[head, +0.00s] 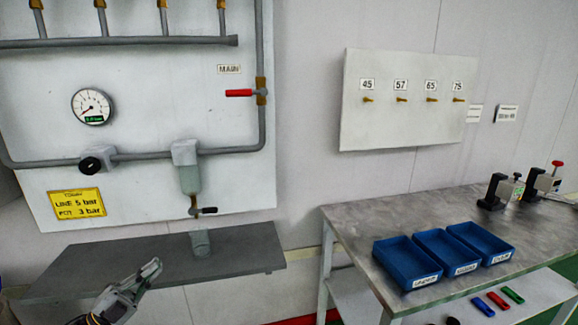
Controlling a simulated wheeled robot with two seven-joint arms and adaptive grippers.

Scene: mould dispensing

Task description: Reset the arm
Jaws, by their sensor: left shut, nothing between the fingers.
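My left gripper (150,270) is at the lower left of the head view, in front of the grey shelf (110,262) under the wall panel. Its fingers are together and hold nothing. The wrist and cabling behind it run off the bottom edge. My right gripper is not in this view.
A wall panel (140,205) carries pipes, a gauge (92,106), a red-handled MAIN valve (240,93) and a small cup (200,242) below. To the right, a metal table (400,225) holds blue trays (404,262) and black clamps (492,190). Numbered hooks (401,100) hang above.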

